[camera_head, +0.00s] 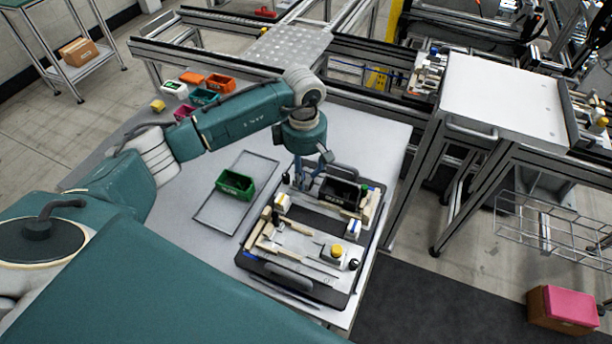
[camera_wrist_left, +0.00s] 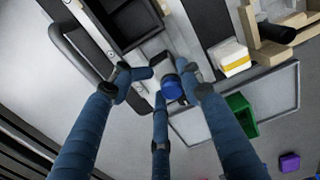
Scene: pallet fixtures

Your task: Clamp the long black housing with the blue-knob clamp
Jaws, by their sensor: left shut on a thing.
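The blue knob (camera_wrist_left: 173,89) of the clamp sits between the fingertips of my left gripper (camera_wrist_left: 165,80) in the wrist view, and the gripper is shut on it. In the head view my left gripper (camera_head: 311,180) reaches down at the far-left part of the pallet fixture (camera_head: 290,290); the knob is hidden or too small there. A black open-topped box (camera_head: 340,191), which looks like the long black housing, stands on the fixture just right of the gripper. It also shows at the top of the wrist view (camera_wrist_left: 128,22). Whether the clamp touches it cannot be told. My right gripper is not in view.
Yellow (camera_head: 337,250) and black (camera_head: 353,264) knobs stand at the fixture's near right. A white-and-yellow block (camera_wrist_left: 228,57) sits near the blue knob. A green bin (camera_head: 235,184) stands in a thin-rimmed tray (camera_head: 208,212) left of the fixture. The table's right part is clear.

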